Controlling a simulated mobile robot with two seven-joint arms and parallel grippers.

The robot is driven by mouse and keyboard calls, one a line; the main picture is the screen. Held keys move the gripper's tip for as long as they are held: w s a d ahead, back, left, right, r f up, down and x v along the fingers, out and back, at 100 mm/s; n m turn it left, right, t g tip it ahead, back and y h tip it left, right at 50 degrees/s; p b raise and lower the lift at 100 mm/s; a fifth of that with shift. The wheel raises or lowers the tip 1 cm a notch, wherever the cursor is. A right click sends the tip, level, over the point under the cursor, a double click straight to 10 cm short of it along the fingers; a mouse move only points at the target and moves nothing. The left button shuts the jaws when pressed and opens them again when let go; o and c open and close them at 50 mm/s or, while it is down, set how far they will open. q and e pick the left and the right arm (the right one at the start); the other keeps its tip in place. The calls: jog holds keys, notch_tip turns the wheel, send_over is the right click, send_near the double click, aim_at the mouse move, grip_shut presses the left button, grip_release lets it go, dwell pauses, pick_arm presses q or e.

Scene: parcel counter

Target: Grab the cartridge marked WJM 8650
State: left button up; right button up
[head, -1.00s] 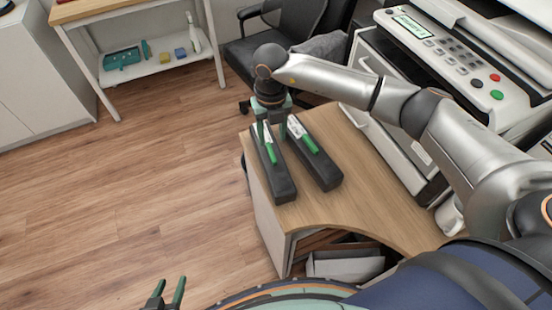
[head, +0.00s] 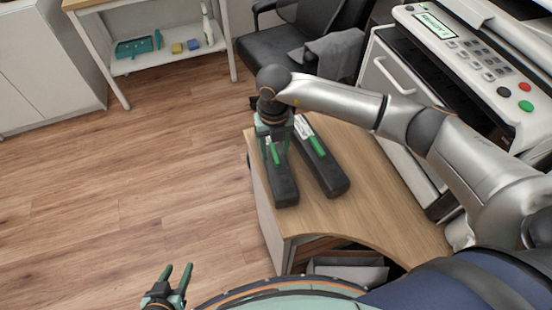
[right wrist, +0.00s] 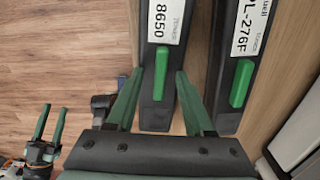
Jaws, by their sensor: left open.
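The cartridge marked 8650 (right wrist: 158,108) is a dark long block with a white label and a green grip (right wrist: 161,74). It lies on the wooden desk, and it is the left one of two in the head view (head: 283,186). My right gripper (head: 276,142) is over its label end. In the right wrist view, the open fingers (right wrist: 160,72) stand on either side of the green grip, with gaps to it. The WJM part of the label is out of frame. My left gripper (head: 178,266) is open and empty at the bottom left of the head view.
A second cartridge, its label ending in L-276F (right wrist: 228,112), lies close on the right, also in the head view (head: 333,178). A printer (head: 470,60) stands at the right, a chair (head: 275,50) behind. The desk's front part (head: 370,205) is clear.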

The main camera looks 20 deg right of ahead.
grip_shut()
jog(key=shift+r, duration=0.1)
dwell(1.2)
